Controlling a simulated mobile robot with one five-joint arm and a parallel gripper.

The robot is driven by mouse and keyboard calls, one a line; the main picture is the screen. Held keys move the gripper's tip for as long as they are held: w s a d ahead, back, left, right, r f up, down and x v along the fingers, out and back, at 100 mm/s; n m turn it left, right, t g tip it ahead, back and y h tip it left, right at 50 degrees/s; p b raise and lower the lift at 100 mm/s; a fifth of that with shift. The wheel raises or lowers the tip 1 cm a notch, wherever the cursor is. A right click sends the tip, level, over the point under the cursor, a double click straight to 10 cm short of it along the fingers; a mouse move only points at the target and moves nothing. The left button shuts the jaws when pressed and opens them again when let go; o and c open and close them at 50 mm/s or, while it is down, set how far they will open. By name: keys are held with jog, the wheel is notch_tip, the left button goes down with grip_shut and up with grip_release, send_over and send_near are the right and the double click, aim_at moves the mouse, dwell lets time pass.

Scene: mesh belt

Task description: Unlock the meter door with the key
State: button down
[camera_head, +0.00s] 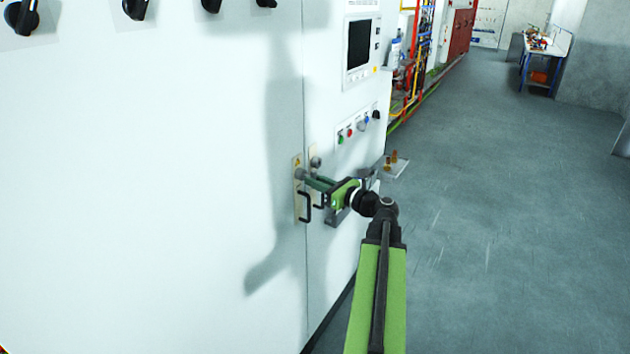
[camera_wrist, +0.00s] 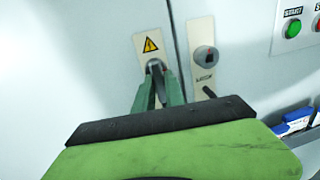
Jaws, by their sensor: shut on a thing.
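The white meter door (camera_head: 215,180) fills the left of the head view, with a seam on its right side. A narrow lock plate with a yellow warning triangle (camera_wrist: 150,45) and a black handle (camera_head: 305,206) is on the door left of the seam. My gripper (camera_head: 306,178) reaches this plate from the right. In the wrist view, my green fingers (camera_wrist: 158,80) are shut on a small grey key (camera_wrist: 155,67) just below the triangle. The key's far end meets the lock area. The fingers hide most of it, so how deep it sits cannot be told.
Right of the seam is a second plate with a grey knob (camera_wrist: 207,56). A button panel (camera_head: 358,128) and a screen (camera_head: 360,43) are farther right. A small shelf (camera_head: 396,168) with brownish items juts out beyond my wrist. The grey floor (camera_head: 500,220) at right is clear.

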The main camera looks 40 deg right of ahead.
jog(key=shift+w, duration=0.2)
jog(key=c, duration=1.3)
grip_release()
jog(key=shift+d, duration=0.1)
